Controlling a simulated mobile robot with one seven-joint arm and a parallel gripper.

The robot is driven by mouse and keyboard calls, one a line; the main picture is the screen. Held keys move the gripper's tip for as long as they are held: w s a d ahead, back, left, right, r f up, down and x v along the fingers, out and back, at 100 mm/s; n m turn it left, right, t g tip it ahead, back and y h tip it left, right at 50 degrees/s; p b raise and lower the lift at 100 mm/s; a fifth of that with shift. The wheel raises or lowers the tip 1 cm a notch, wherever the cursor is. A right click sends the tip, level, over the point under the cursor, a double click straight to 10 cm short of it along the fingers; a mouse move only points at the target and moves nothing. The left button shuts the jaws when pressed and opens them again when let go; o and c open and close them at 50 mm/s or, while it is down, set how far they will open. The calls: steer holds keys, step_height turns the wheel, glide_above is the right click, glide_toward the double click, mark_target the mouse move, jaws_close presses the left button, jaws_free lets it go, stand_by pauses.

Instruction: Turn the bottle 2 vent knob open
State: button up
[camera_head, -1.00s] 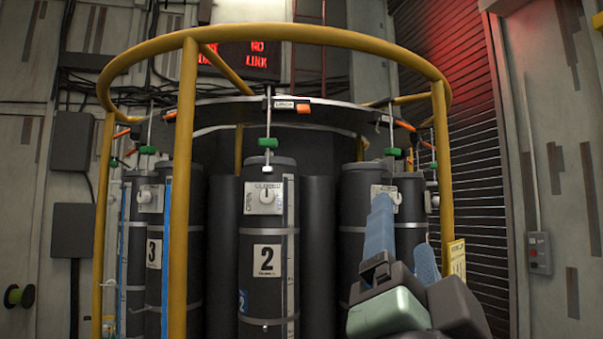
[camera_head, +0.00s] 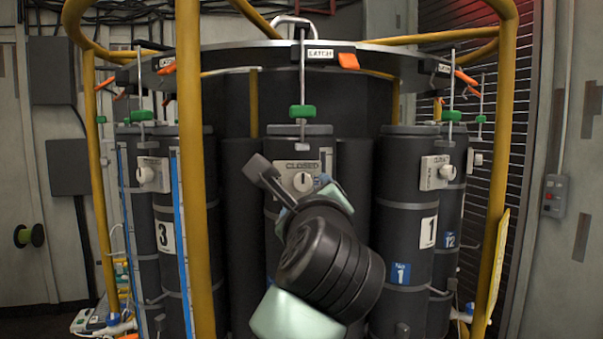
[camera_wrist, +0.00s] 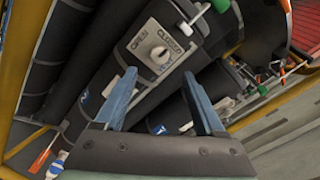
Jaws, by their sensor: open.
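The bottle 2 vent knob (camera_head: 303,182) is a round white knob on a pale plate (camera_head: 296,166) near the top of the dark middle bottle (camera_head: 270,202). Its dark mark points up toward the word CLOSED. In the wrist view the knob (camera_wrist: 158,53) lies ahead of my gripper (camera_wrist: 159,74), on a plate marked OPEN, CLOSED and VENT. My two blue fingers are apart and empty, on either side of the line to the knob. They look short of it, with no contact visible.
Bottle 3 (camera_head: 164,205) stands left and bottle 1 (camera_head: 405,215) right, each with a similar white knob. A yellow upright (camera_head: 190,240) stands at front left, another (camera_head: 498,180) at right. A green clamp (camera_head: 302,111) sits above the middle bottle. A latch ring (camera_head: 400,57) runs overhead.

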mark_target(303, 184)
steer(key=w+p, duration=0.1)
steer(key=w, duration=0.2)
steer(key=w+p, duration=0.1)
steer(key=w, duration=0.1)
steer(key=w+p, duration=0.1)
steer(key=w, duration=0.2)
steer(key=shift+w+a, duration=0.25)
steer(key=shift+w, duration=0.1)
steer(key=shift+c, duration=0.4)
jaws_close()
